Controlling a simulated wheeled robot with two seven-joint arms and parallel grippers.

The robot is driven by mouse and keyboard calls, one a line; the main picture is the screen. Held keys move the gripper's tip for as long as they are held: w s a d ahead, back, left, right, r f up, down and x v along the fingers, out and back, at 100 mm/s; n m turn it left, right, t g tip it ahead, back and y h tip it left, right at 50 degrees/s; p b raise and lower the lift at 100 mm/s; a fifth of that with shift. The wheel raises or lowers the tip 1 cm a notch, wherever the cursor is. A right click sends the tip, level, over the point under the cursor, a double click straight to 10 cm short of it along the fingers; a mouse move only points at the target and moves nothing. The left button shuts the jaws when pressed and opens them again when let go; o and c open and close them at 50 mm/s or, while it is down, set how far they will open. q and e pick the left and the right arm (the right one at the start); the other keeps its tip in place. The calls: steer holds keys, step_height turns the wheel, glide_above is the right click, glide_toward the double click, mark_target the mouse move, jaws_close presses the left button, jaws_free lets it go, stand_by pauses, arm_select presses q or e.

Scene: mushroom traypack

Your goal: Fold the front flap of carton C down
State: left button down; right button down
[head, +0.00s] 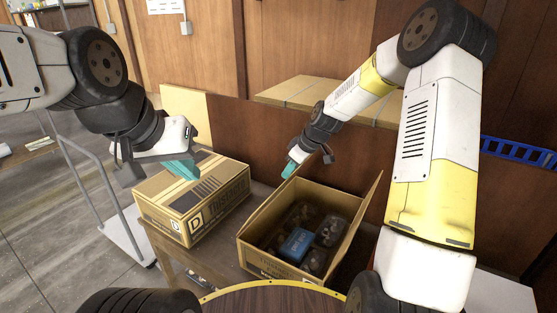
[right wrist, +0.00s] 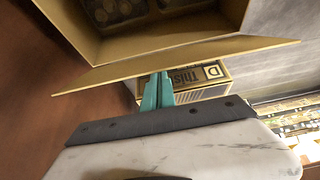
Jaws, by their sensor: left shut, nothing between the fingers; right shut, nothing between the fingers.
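An open cardboard carton (head: 262,257), which I take to be carton C, stands on the table in the head view; its letter is not readable. Inside are dark packs with clear covers and a blue item (head: 296,244). One flap (head: 362,222) stands up along its right side. I cannot tell which flap is the front one. My right gripper (head: 289,170) is shut and empty by its far left corner. In the right wrist view its teal fingertips (right wrist: 158,92) are close to a flap's edge (right wrist: 190,58); contact is unclear. My left gripper (head: 182,168) is shut and empty above the closed carton.
The closed carton (head: 212,213), marked D, stands left of the open one, with a narrow gap between. A brown panel (head: 235,135) rises behind the table, with flat cardboard (head: 290,92) beyond it. A metal trolley (head: 125,240) stands at left.

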steer(key=s+d+f, duration=0.5)
steer(key=d+f, duration=0.2)
steer(key=f, duration=0.3)
steer(key=shift+d+f, duration=0.25)
steer(key=shift+d, duration=0.15)
steer(key=shift+s, duration=0.1)
stand_by(0.3)
